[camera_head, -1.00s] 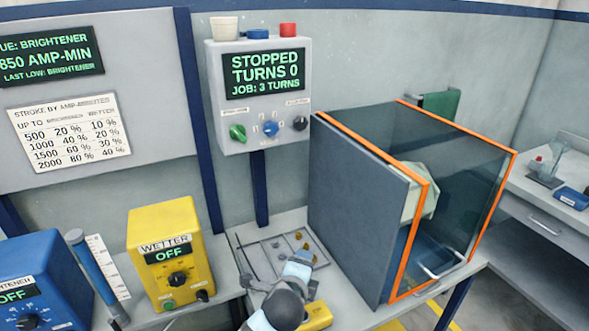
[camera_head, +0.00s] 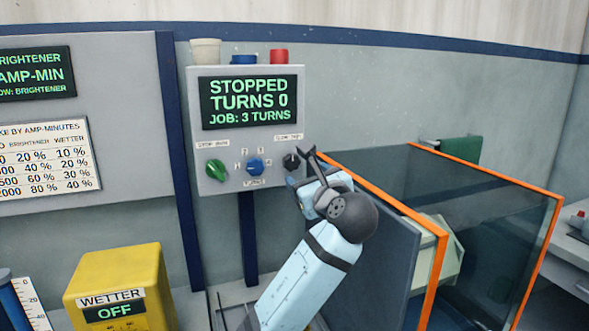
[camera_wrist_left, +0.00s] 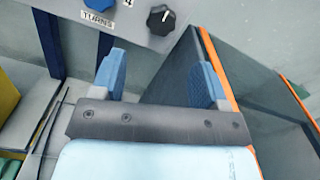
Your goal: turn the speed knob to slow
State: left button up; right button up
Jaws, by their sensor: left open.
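The speed knob (camera_head: 291,161) is a small black knob at the lower right of the grey control box (camera_head: 228,142), under a small label that seems to read slow and fast. It also shows at the top of the left wrist view (camera_wrist_left: 160,19), with a pale pointer mark; its exact setting is too small to read. My left gripper (camera_head: 300,170) is close below and right of the knob in the head view. In the wrist view its two blue fingers (camera_wrist_left: 162,68) are spread and empty, with the knob beyond them, apart from them. My right gripper is out of view.
A green knob (camera_head: 216,170) and a blue turns knob (camera_head: 255,166) sit left of the speed knob. The box's screen (camera_head: 248,101) reads STOPPED, TURNS 0. An orange-edged tank (camera_head: 440,245) stands close at right. The yellow wetter unit (camera_head: 118,270) is lower left.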

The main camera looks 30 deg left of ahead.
aim_at(293, 165)
pick_arm(q)
jog(key=x, duration=0.9)
jog(key=c, duration=0.9)
